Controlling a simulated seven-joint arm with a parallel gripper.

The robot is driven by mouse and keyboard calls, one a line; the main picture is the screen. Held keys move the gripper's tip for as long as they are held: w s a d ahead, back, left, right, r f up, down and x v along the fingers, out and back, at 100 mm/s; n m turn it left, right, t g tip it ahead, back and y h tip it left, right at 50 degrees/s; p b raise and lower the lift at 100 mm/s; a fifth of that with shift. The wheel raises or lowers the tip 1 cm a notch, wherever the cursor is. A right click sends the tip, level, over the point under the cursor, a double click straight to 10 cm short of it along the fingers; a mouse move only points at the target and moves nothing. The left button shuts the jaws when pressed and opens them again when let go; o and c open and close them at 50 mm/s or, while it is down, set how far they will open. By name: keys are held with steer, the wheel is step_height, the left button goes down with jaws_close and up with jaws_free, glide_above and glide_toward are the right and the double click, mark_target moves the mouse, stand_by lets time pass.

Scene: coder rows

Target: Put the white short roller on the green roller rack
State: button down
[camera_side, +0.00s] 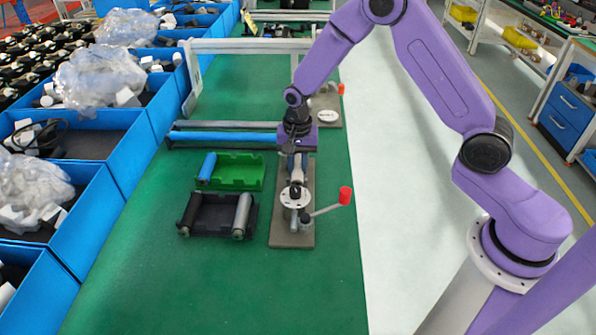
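The green roller rack (240,174) lies on the green table, left of my gripper, with a blue roller (207,167) along its left side. The rest of the rack looks empty. My gripper (297,172) points down over the metal fixture (295,198), right of the rack. Something pale shows at its fingers, but I cannot tell if it is the fingers, a part of the fixture or the white short roller. I cannot tell whether the fingers are open or shut. I cannot clearly make out the white short roller elsewhere.
A black rack (218,216) in front of the green one carries a black roller at left and a silver roller (242,213) at right. The fixture's red-knobbed lever (345,195) sticks out right. Long bars (222,137) lie behind. Blue bins (103,205) line the left. The table's front is clear.

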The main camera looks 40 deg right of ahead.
mark_target(297, 165)
steer(key=shift+r, duration=0.15)
steer(key=shift+r, duration=2.1)
steer(key=shift+r, duration=0.3)
step_height(297, 165, up, 7)
steer(key=w+a, duration=0.8)
steer(key=shift+t+y, duration=0.4)
steer(key=shift+w+f, duration=0.15)
steer(key=shift+f, duration=2.15)
steer(key=shift+w+f, duration=0.15)
steer(key=shift+f, duration=2.1)
steer(key=shift+f, duration=0.15)
